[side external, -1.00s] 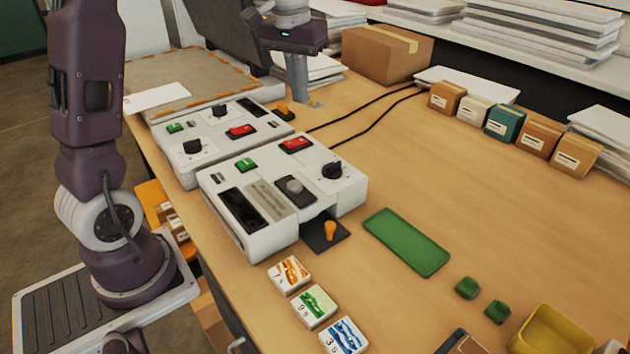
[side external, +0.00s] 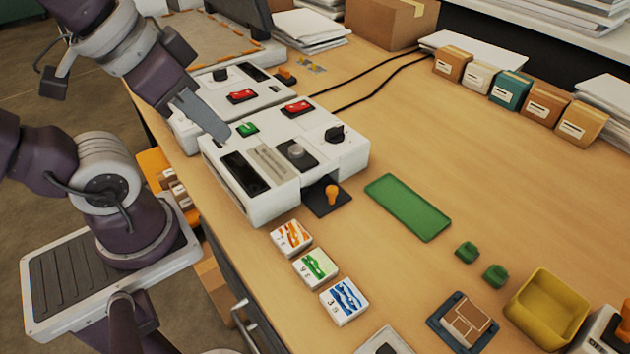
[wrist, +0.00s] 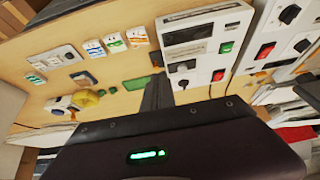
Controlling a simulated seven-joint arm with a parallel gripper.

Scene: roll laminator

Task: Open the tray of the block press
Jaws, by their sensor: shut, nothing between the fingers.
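The near white machine (side external: 265,185) has a green rocker switch (side external: 247,128), a red switch (side external: 297,107), a black knob (side external: 335,133) and a grey round knob. A dark plate with an orange knob (side external: 331,193) sticks out at its front right. A second white machine (side external: 200,130) stands behind it. No label tells which one is the block press. My gripper (side external: 222,136) is shut and empty, pointing down by the near machine's back left, left of the green switch. In the wrist view, its dark fingers (wrist: 157,92) are together; contact cannot be told.
A green tray (side external: 407,207), three picture tiles (side external: 315,268), two small green blocks (side external: 481,264) and a yellow bin (side external: 547,308) lie to the right and front. Black cables run behind the machines. Small boxes (side external: 513,90) line the back. Bare tabletop lies right of the green tray.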

